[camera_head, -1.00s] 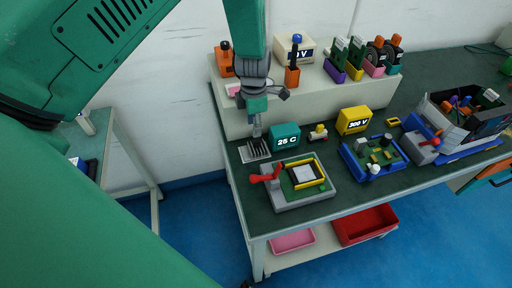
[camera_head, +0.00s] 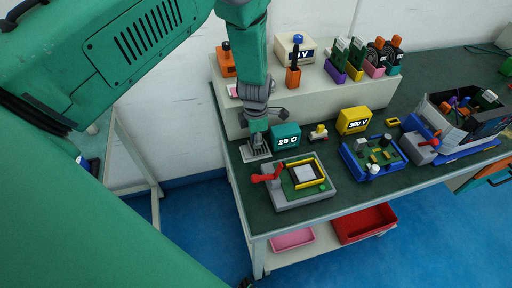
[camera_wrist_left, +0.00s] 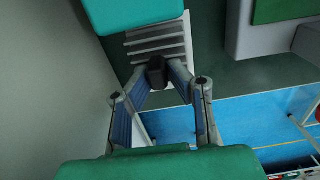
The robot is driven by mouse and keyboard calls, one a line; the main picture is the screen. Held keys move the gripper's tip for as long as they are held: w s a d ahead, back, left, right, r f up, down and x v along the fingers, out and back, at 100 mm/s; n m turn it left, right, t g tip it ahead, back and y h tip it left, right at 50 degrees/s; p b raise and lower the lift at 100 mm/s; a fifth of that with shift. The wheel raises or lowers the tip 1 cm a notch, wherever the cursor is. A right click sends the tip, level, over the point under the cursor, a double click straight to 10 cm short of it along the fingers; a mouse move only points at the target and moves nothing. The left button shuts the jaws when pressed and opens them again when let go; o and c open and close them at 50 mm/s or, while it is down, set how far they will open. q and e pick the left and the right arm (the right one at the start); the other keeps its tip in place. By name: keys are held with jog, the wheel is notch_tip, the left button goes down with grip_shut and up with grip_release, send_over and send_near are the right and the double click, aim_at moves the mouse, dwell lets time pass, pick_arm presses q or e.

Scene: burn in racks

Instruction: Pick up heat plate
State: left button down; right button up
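The heat plate (camera_head: 256,155) is a pale grey finned piece lying on the green bench top near its left end. In the left wrist view, the heat plate (camera_wrist_left: 158,40) shows light ribs and a dark knob (camera_wrist_left: 157,72). My left gripper (camera_head: 257,145) is down at the plate, pointing downward. In the left wrist view, the two fingers of my left gripper (camera_wrist_left: 158,76) stand on either side of the knob, with their tips apart and close to it. Whether they touch it is unclear. The arm hides part of the plate in the head view. My right gripper is not in view.
A teal "25 C" box (camera_head: 286,137) stands just right of the plate. A grey fixture with a red lever (camera_head: 266,176) is in front. A raised pale shelf (camera_head: 320,95) runs behind. A blue tray with a board (camera_head: 372,160) and a yellow "300 V" box (camera_head: 353,121) are farther right.

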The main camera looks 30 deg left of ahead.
pick_arm(q)
jog(key=shift+d+r, duration=0.1)
jog(key=shift+d, duration=0.3)
jog(key=shift+w+d+r, duration=0.1)
jog(key=shift+r, duration=0.1)
jog(key=r, duration=0.6)
jog(key=r+b, duration=0.1)
jog(key=r, duration=0.2)
jog(key=shift+a, duration=0.4)
jog(key=shift+d+r, duration=0.1)
jog(key=shift+r, duration=0.15)
jog(key=shift+d+r, duration=0.1)
jog(key=shift+d, duration=0.1)
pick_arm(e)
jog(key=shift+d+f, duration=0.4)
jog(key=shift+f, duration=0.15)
pick_arm(q)
jog(key=shift+d, duration=0.1)
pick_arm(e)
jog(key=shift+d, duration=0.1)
